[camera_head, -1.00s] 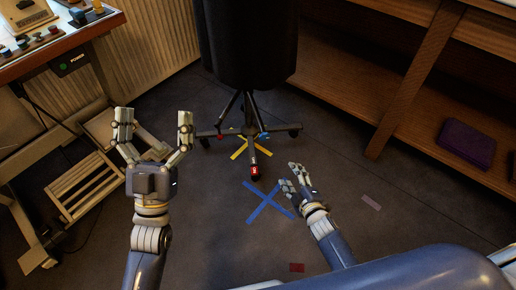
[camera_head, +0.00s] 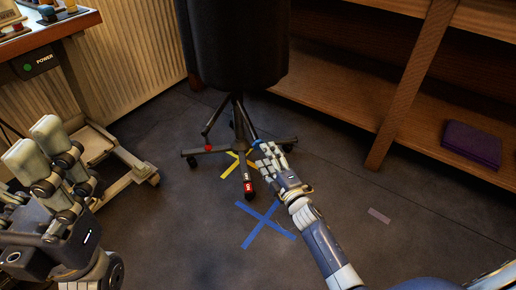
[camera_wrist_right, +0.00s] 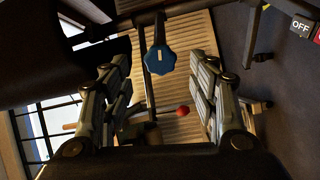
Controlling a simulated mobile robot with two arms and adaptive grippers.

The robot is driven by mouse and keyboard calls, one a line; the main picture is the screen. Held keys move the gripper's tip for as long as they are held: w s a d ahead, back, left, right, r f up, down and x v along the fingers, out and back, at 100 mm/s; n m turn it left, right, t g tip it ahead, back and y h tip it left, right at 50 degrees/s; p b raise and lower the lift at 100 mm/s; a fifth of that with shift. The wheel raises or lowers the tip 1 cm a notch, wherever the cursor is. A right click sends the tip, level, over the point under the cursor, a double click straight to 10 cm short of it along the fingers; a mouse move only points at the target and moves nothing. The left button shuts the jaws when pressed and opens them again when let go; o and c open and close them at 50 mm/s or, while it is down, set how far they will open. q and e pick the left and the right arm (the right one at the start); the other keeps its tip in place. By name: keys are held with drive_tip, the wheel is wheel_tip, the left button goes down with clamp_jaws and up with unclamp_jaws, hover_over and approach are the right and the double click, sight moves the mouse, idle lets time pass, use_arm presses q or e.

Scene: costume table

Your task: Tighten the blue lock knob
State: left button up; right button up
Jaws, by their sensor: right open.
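The blue lock knob (camera_wrist_right: 160,60) is a lobed knob on a thin post of the wheeled stand. It shows in the right wrist view between my open right fingers, a little beyond their tips, with no visible contact. In the head view only a small blue part of it (camera_head: 256,142) shows by my right fingertips. My right gripper (camera_head: 268,152) is open and empty at the right side of the stand base (camera_head: 279,141). My left gripper (camera_head: 42,148) is at the far left edge, its two fingers apart and empty, seen from the side.
A black cylinder (camera_head: 235,45) sits above the stand. A red knob (camera_wrist_right: 183,110) is beyond the blue one. Wooden shelves (camera_head: 340,93) with a purple folded item (camera_head: 472,143) stand at the right. A wheeled wooden frame (camera_head: 125,165) is at the left. The floor by the blue tape cross (camera_head: 267,225) is clear.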

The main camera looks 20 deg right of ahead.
sight(258, 149)
drive_tip(key=w, duration=0.2)
drive_tip(key=w+b, duration=0.1)
drive_tip(key=w, duration=0.1)
drive_tip(key=w+a+b, duration=0.1)
drive_tip(key=w, duration=0.1)
drive_tip(key=shift+w, duration=0.2)
drive_tip(key=c, duration=1.1)
